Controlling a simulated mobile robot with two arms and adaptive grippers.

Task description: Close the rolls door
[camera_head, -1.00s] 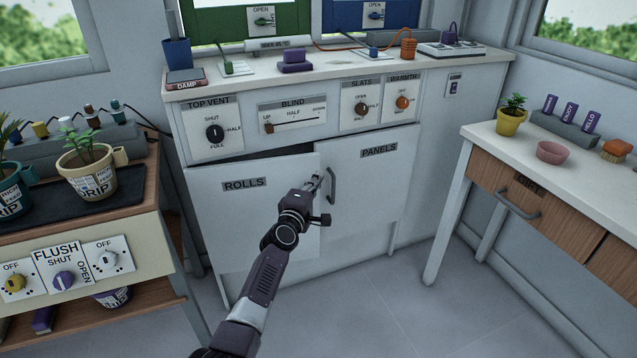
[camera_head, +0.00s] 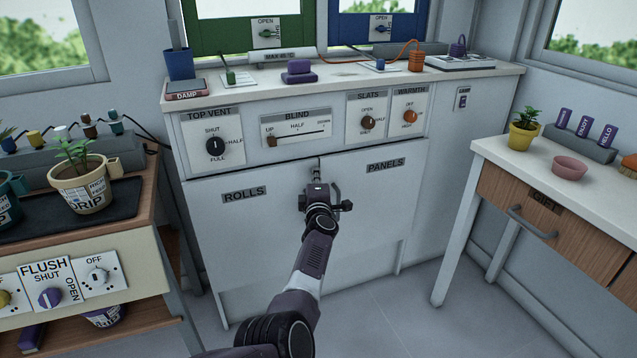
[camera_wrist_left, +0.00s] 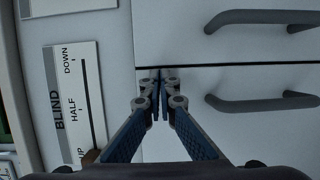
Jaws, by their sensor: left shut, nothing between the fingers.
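The rolls door (camera_head: 235,240) is the white left-hand door of the cabinet, labelled ROLLS. It now sits flush, or nearly flush, beside the panels door (camera_head: 385,215). In the left wrist view the rolls door (camera_wrist_left: 245,125) is the lower panel, with a thin dark seam between it and the panels door (camera_wrist_left: 185,35). My left gripper (camera_head: 316,172) is shut and empty at the top of this seam, at the rolls door's inner edge; it also shows in the left wrist view (camera_wrist_left: 158,76). I cannot tell whether it touches. My right gripper is out of view.
Bar handles stand out on the rolls door (camera_wrist_left: 262,102) and the panels door (camera_wrist_left: 262,18). Above the doors is a control front with a blind slider (camera_head: 295,133). A plant bench (camera_head: 140,240) stands left and a drawer table (camera_head: 510,165) right. The floor between is clear.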

